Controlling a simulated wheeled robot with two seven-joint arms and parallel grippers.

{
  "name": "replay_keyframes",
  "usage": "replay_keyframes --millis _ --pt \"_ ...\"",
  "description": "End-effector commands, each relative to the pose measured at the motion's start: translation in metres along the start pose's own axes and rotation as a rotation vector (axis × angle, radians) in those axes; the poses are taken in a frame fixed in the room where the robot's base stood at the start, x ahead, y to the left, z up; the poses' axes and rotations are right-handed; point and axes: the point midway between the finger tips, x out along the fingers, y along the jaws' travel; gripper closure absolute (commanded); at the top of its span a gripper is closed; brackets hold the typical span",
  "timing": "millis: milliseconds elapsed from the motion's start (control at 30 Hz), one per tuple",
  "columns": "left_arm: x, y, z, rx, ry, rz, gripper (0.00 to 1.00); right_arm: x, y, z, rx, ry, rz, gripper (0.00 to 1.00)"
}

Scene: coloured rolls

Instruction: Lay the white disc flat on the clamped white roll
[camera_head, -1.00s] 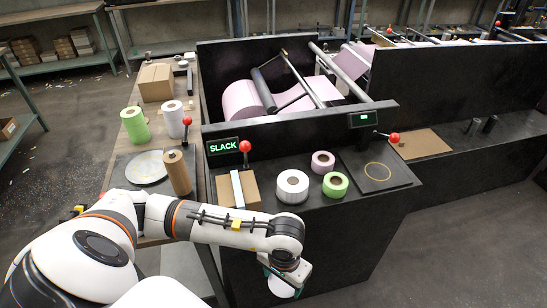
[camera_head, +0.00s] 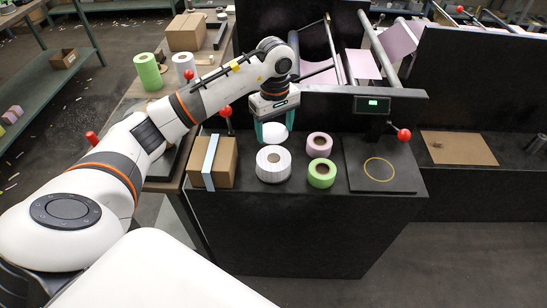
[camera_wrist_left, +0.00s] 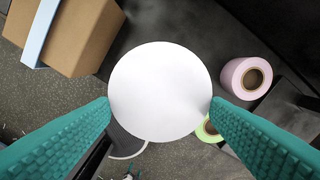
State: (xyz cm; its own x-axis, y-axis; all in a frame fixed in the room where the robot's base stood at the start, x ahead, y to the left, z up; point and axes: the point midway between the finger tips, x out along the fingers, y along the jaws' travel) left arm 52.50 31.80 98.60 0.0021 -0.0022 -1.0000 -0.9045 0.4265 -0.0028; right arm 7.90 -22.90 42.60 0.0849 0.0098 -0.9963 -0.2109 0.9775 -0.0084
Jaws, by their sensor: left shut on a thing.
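My left gripper (camera_head: 274,128) is shut on the white disc (camera_head: 275,133), which stands out above the counter, just behind a white roll (camera_head: 273,166). In the wrist view the disc (camera_wrist_left: 160,90) shows its broad round face between the teal fingertips (camera_wrist_left: 160,106). The white roll on the counter lies with its core hole up, apart from the disc in the head view. A second white roll (camera_head: 184,62) stands on the side table by a red knob. No clamp shows clearly on either roll. My right gripper is not in view.
A pink roll (camera_head: 319,144) and a green roll (camera_head: 321,174) sit right of the white roll. A cardboard box (camera_head: 223,165) with a pale blue strip is at its left. A black plate (camera_head: 400,169) with a yellow ring lies further right. A small screen (camera_head: 373,104) stands behind.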

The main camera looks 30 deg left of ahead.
Motion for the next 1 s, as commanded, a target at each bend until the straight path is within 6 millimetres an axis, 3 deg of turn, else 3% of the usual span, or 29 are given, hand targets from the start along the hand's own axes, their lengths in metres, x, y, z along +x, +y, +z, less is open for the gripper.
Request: replay_keyframes --millis 233,633,1000 --pt "0.042 0.001 0.0 -0.012 0.003 0.007 0.51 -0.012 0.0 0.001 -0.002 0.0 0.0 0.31" --pt "0.086 0.001 0.0 -0.009 0.003 0.006 0.51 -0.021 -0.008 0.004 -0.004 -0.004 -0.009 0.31" --pt "0.096 0.0 0.001 -0.007 -0.002 0.002 0.51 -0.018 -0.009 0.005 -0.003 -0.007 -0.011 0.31"
